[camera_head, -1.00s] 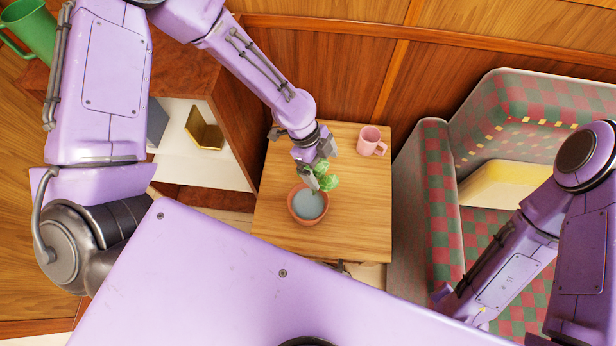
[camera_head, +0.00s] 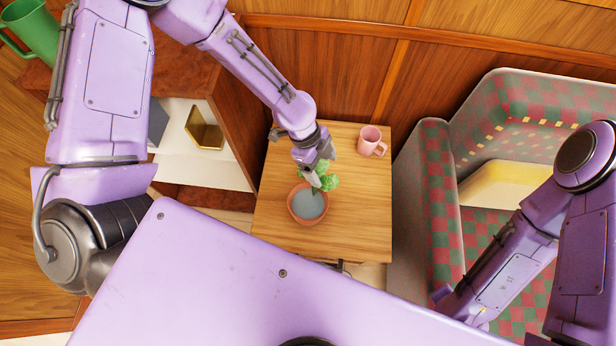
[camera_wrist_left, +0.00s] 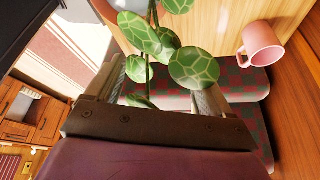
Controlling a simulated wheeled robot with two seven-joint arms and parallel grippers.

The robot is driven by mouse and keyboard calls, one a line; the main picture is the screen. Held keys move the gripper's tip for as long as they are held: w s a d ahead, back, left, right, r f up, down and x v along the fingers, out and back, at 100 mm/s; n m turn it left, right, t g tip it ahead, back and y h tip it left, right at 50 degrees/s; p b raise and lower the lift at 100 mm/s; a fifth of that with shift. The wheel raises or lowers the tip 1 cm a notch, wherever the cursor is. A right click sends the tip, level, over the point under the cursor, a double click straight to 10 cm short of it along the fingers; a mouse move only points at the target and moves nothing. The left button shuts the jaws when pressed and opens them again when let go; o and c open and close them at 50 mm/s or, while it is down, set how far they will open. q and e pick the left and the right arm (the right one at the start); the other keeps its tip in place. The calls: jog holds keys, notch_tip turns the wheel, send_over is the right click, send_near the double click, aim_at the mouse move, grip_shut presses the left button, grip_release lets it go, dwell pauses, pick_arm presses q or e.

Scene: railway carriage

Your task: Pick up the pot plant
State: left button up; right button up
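The pot plant is a round terracotta pot (camera_head: 307,217) with a grey-blue top surface and green leaves (camera_head: 330,182). It stands on the small wooden table (camera_head: 360,215). My left gripper (camera_head: 322,172) is at the leaves, at the pot's far side. In the left wrist view, its two fingers (camera_wrist_left: 155,92) are well apart, with the patterned leaves (camera_wrist_left: 194,68) and a stem in front of and between them. I see no grip on the pot. My right arm shows at the lower right, but its gripper is not in view.
A pink mug (camera_head: 371,141) stands at the table's back right; it also shows in the left wrist view (camera_wrist_left: 262,43). A checkered seat (camera_head: 440,190) is right of the table. A shelf unit with a gold box (camera_head: 204,130) and a green jug (camera_head: 32,28) are on the left.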

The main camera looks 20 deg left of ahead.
pick_arm(q)
jog(key=c, duration=1)
grip_shut()
jog(key=shift+r, duration=0.2)
